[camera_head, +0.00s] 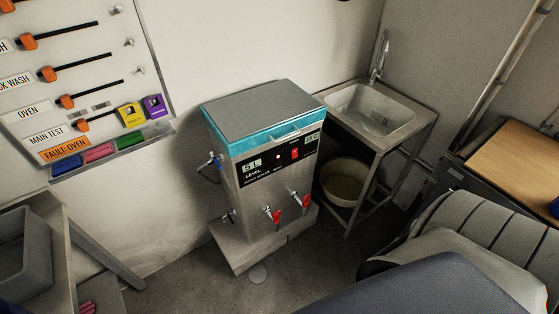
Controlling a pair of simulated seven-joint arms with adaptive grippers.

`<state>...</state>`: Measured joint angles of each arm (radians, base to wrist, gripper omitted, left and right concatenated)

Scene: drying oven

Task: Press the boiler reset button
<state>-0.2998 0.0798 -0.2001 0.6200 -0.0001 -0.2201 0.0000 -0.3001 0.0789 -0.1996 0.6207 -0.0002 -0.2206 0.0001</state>
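The boiler (258,195) is an upright steel box with a grey lid and a teal band, standing in the middle of the camera_head view. Its black front panel (263,165) carries a display reading "5L" with "LEVEL" below it, and another small display at the right. A small lit red dot (278,157) and a red rocker-like switch (295,153) sit between the displays. I cannot tell which control is the reset button; no reset label is readable. Two red-handled taps (276,216) stick out below. Neither of my grippers is in view.
A metal sink (372,107) stands right of the boiler, with a round bin (345,182) beneath. A wall panel (82,70) with orange-handled sliders hangs at left. A grey ribbed object (480,235) and a dark surface fill the lower right. Bare floor shows before the boiler.

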